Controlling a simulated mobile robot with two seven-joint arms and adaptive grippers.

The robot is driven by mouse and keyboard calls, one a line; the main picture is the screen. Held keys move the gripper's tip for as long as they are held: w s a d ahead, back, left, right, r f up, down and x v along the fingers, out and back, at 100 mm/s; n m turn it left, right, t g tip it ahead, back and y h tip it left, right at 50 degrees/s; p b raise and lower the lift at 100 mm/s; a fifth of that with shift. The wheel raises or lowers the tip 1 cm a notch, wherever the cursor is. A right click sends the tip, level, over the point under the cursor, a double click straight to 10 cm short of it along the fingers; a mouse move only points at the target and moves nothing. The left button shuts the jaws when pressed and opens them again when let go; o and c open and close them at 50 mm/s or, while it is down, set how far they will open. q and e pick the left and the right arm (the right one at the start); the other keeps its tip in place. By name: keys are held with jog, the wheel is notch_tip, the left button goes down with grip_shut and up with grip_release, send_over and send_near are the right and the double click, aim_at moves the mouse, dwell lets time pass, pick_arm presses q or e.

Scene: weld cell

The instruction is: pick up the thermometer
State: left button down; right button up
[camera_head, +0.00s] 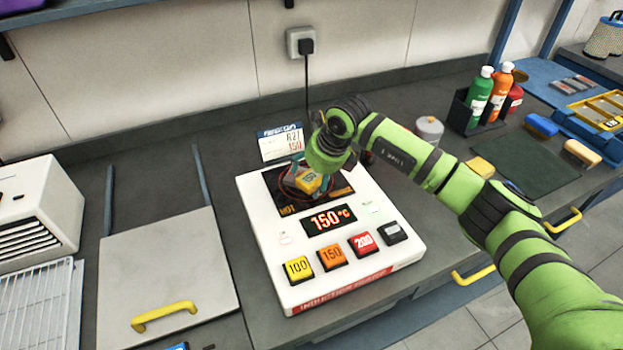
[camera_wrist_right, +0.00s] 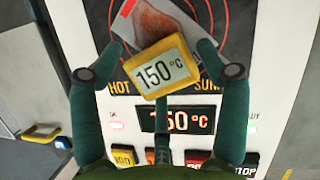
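The thermometer (camera_head: 309,182) is a small yellow-framed unit reading 150 °C, over the dark heating area of a white hotplate (camera_head: 402,236). In the right wrist view the thermometer (camera_wrist_right: 163,66) sits tilted between the two fingertips of my right gripper (camera_wrist_right: 163,50). A dark stem runs down from it in the picture. The fingers are spread to both sides of it with narrow gaps; I see no clear contact. In the head view my right gripper (camera_head: 305,178) points down over the heating area, and its wrist hides part of that area. My left gripper is not in view.
The hotplate has several coloured buttons and a 150 °C display (camera_head: 328,220). A price-like card (camera_head: 281,143) stands behind it. A grey lid with a yellow handle (camera_head: 163,316) lies left. Bottles (camera_head: 479,96) and a dark green mat (camera_head: 525,162) are to the right.

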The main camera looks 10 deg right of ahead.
jog(key=c, duration=0.5)
jog(key=shift+c, duration=0.8)
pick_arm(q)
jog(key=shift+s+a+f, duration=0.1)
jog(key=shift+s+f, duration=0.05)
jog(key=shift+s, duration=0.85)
pick_arm(e)
jog(key=shift+r, duration=0.15)
